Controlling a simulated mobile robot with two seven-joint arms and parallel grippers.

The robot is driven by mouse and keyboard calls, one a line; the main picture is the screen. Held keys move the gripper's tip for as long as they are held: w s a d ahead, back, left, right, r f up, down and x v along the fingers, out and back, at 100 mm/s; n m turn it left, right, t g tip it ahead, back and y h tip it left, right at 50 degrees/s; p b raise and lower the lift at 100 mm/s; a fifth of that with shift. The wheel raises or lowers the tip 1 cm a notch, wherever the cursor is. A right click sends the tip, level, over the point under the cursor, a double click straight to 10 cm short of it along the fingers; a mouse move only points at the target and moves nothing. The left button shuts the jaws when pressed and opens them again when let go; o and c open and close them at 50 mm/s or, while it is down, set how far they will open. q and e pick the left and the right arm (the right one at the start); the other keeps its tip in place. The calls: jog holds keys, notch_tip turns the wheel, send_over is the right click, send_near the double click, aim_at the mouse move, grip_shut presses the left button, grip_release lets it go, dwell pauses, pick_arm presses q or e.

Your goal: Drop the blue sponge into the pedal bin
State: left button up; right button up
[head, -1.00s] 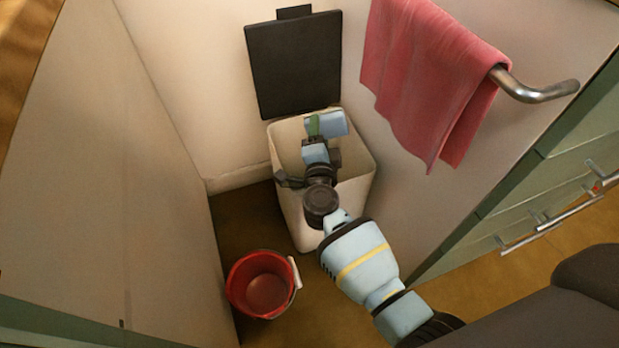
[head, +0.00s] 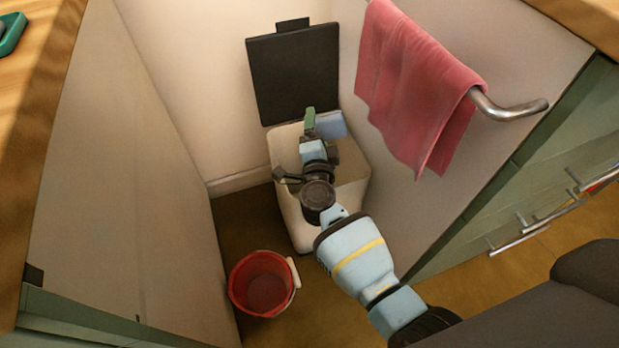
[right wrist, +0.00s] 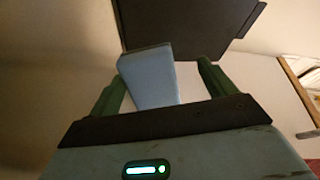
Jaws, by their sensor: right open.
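The pedal bin (head: 350,197) is a cream-white box in the corner of the floor, its dark lid (head: 293,72) raised against the wall. My right gripper (head: 319,122) is over the bin's opening, with one green finger clearly visible in the head view. The blue sponge (head: 331,125) is at the fingers, over the back right part of the opening. In the right wrist view the sponge (right wrist: 150,78) stands between the two green fingers, which are apart, with a clear gap on the right side. Whether it touches the left finger or the bin is unclear. My left gripper is not in view.
A red bucket (head: 243,295) stands on the brown floor in front and left of the bin. A pink towel (head: 415,95) hangs from a metal rail (head: 508,108) to the right of the bin. Panels close in the space on both sides.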

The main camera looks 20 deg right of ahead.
pick_arm(q)
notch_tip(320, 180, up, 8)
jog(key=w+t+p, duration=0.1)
jog(key=p, duration=0.5)
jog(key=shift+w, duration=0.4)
pick_arm(e)
jog(key=d+r+v, duration=0.1)
jog(key=v, duration=1.5)
jog(key=shift+s+r, duration=0.2)
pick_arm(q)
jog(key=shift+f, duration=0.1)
pick_arm(e)
jog(key=shift+d, duration=0.1)
